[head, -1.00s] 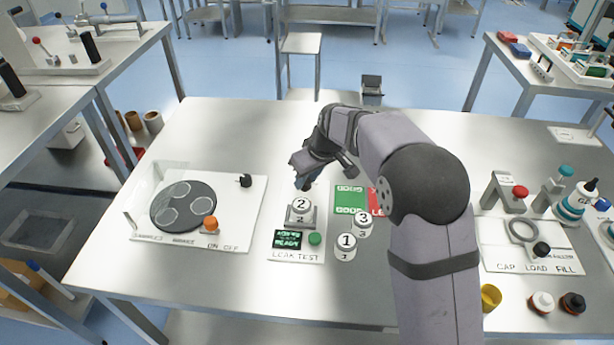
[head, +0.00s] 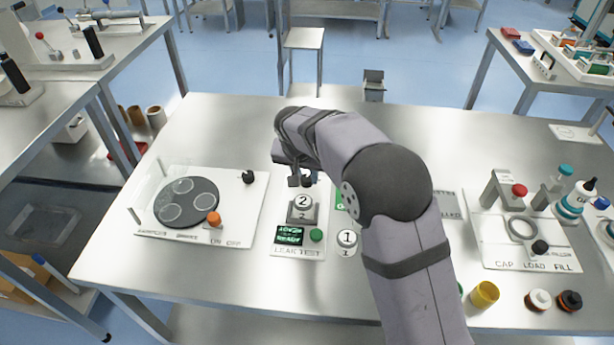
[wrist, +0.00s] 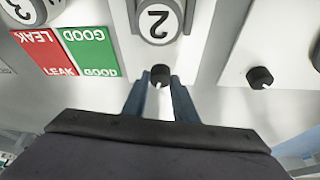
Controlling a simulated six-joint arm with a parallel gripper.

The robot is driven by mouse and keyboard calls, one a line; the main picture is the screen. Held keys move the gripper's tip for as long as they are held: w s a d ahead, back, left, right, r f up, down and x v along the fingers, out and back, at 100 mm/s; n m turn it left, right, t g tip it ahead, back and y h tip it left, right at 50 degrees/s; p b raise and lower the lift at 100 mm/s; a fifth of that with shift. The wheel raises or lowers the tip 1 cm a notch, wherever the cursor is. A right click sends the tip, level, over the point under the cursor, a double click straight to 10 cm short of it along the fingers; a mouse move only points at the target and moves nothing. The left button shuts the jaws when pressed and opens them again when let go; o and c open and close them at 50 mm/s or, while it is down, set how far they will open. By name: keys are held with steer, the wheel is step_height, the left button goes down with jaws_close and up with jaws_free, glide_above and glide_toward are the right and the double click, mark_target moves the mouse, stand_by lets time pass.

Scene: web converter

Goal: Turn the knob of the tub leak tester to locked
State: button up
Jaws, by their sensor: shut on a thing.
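The leak tester (head: 290,250) is a white plate on the table with a green-lit display (head: 290,235), a green button (head: 316,235) and a tub marked 2 (head: 303,203) on its grey seat. Its dark knob (wrist: 160,75) is at the back of the plate, behind the tub. My gripper (wrist: 160,88) is shut on this knob, with one blue-grey finger on each side. In the head view my gripper (head: 300,181) is low over the back of the plate, and my arm partly hides the knob. A pale pointer line shows on the knob; I cannot read any lock marking.
A tub marked 1 (head: 346,240) stands right of the tester. The green and red GOOD/LEAK mat (wrist: 80,50) is mostly behind my arm in the head view. A plate with a dark disc (head: 188,203) and another black knob (head: 248,177) is on the left.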

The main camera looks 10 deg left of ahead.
steer(key=m+h, duration=0.1)
steer(key=m, duration=0.1)
steer(key=m+h, duration=0.1)
steer(key=m, duration=0.2)
steer(key=shift+a+g, duration=0.2)
steer(key=shift+g, duration=0.2)
steer(key=shift+m, duration=0.3)
steer(key=o, duration=1)
steer(key=shift+o, duration=0.2)
steer(key=shift+r, duration=0.1)
steer(key=v, duration=0.7)
steer(key=shift+b, duration=0.3)
steer(key=shift+r, duration=0.1)
